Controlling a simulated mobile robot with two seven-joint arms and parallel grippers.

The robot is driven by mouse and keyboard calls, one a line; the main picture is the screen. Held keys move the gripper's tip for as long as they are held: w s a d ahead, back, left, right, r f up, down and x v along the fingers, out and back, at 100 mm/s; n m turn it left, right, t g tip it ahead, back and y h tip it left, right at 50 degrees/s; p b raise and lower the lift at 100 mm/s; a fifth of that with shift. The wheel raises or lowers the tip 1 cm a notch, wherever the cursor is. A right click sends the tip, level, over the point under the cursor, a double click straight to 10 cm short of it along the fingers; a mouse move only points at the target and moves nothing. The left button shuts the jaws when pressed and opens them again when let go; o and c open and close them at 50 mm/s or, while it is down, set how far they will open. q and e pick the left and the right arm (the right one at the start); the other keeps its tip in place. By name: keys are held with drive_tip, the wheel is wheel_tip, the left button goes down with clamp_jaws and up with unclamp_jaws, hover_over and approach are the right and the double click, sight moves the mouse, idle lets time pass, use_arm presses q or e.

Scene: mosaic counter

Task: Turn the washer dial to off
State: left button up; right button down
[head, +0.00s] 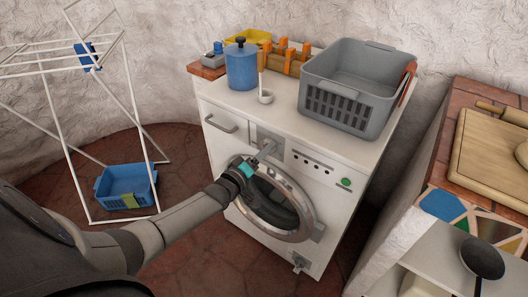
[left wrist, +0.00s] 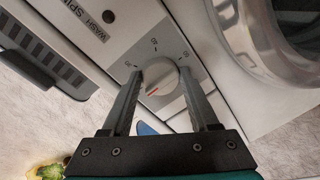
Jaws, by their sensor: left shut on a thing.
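The white washer (head: 325,177) stands against the wall with its round door (head: 303,232) closed. Its control panel has a round pale dial (left wrist: 161,82) with a red pointer line, ringed by small printed marks. In the left wrist view the line slants toward the lower left. My left gripper (head: 266,149) is at the panel, above the door. In the left wrist view its two fingers lie on either side of the dial, shut on it. In the head view the gripper mostly hides the dial. My right gripper is not in view.
A drying rack (head: 75,160) with a blue basket (head: 126,185) is left. A counter with a wooden board (head: 480,150) is right.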

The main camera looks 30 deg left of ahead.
use_arm(q)
drive_tip(key=o, duration=1.1)
drive_tip(key=shift+c, duration=0.2)
drive_tip(key=o, duration=0.3)
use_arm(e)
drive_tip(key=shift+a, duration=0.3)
use_arm(q)
drive_tip(key=s+r+p, duration=0.1)
drive_tip(key=s+p, duration=0.3)
drive_tip(key=s, duration=1.1)
drive_tip(key=shift+a+r+p, duration=0.15)
drive_tip(key=shift+a+p, duration=0.1)
drive_tip(key=shift+p, duration=0.1)
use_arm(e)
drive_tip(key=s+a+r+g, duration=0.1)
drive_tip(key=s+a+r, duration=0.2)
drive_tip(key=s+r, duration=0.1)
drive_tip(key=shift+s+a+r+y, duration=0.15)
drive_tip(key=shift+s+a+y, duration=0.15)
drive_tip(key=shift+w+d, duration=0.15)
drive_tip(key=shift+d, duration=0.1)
